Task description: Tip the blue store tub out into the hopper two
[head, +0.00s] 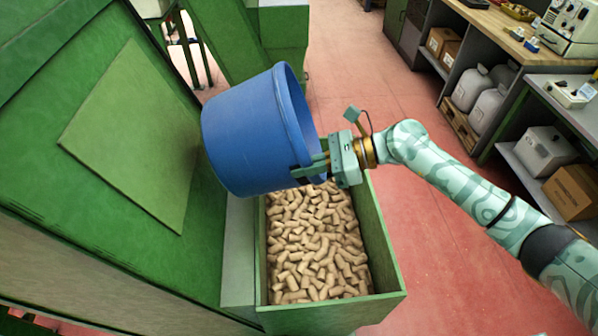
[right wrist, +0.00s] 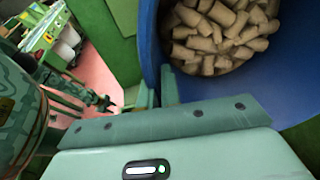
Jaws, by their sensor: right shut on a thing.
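The blue store tub (head: 245,135) is tilted on its side above the green hopper (head: 378,245), its mouth turned to the right in the head view. My right gripper (head: 314,166) is shut on the tub's rim at its lower right. In the right wrist view, cork stoppers (right wrist: 222,38) lie inside the tub, whose blue wall (right wrist: 148,40) shows beside the gripper. The hopper below holds a thick layer of corks (head: 312,245). The hopper's far end is hidden behind the tub and gripper. No corks are seen falling.
A large green machine housing (head: 130,130) stands close on the left, beside the tub and hopper. The red floor (head: 425,250) right of the hopper is clear. Shelving with a box (head: 575,190) and jugs (head: 470,88) stands at the right.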

